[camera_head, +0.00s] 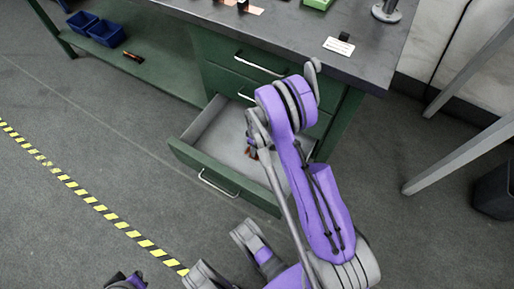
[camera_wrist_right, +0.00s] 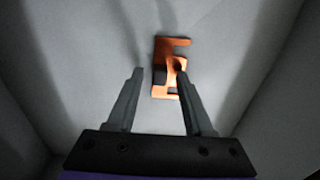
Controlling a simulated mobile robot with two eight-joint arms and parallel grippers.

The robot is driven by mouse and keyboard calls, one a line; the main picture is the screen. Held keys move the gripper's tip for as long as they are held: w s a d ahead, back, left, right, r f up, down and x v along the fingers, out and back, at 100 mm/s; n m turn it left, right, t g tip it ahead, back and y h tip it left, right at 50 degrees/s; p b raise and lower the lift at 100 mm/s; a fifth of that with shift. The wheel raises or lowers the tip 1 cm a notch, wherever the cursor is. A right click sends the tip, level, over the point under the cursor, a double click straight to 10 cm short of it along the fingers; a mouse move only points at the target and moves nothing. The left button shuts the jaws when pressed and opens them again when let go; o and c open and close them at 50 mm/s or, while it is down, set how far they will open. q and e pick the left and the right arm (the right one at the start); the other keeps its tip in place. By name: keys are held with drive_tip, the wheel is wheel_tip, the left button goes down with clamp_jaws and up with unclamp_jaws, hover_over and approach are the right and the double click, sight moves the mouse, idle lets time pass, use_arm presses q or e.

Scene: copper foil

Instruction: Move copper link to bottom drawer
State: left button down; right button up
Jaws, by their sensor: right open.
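The copper link (camera_wrist_right: 172,47) is a flat, orange, notched piece in the right wrist view. It appears to lie on the pale floor of the open bottom drawer (camera_head: 218,183). My right gripper (camera_wrist_right: 159,73) is open, its fingertips on either side of the link's lower part in that view and apart from it. A small dark patch shows beside the link. In the head view my right arm reaches down into the drawer and hides part of it. A small reddish-brown spot shows there by the gripper, too small to tell. My left gripper is not clearly visible.
The green workbench (camera_head: 220,75) has closed drawers above the open one. Its grey top holds a white label card (camera_head: 338,46) and a metal stand (camera_head: 386,10). Blue bins (camera_head: 105,33) sit on the lower shelf at left. The floor left of the drawer is clear.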

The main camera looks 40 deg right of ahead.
wheel_tip(320, 180, up, 12)
drive_tip(key=p, duration=0.3)
drive_tip(key=s+a+r+m+t, duration=0.15)
drive_tip(key=s+a+r, duration=0.35)
drive_tip(key=a+r, duration=0.7)
use_arm(q)
drive_tip(key=shift+w+v, duration=0.25)
drive_tip(key=shift+v, duration=1.1)
use_arm(e)
drive_tip(key=s+a+r+m+t, duration=0.1)
drive_tip(key=s+a+r, duration=0.1)
drive_tip(key=s, duration=0.3)
drive_tip(key=s+a+r+t, duration=0.2)
drive_tip(key=s+a+r, duration=0.1)
drive_tip(key=s+a, duration=0.2)
drive_tip(key=shift+s+r+m, duration=0.2)
drive_tip(key=shift+s+m, duration=0.15)
drive_tip(key=shift+s, duration=0.25)
use_arm(q)
drive_tip(key=shift+r, duration=0.1)
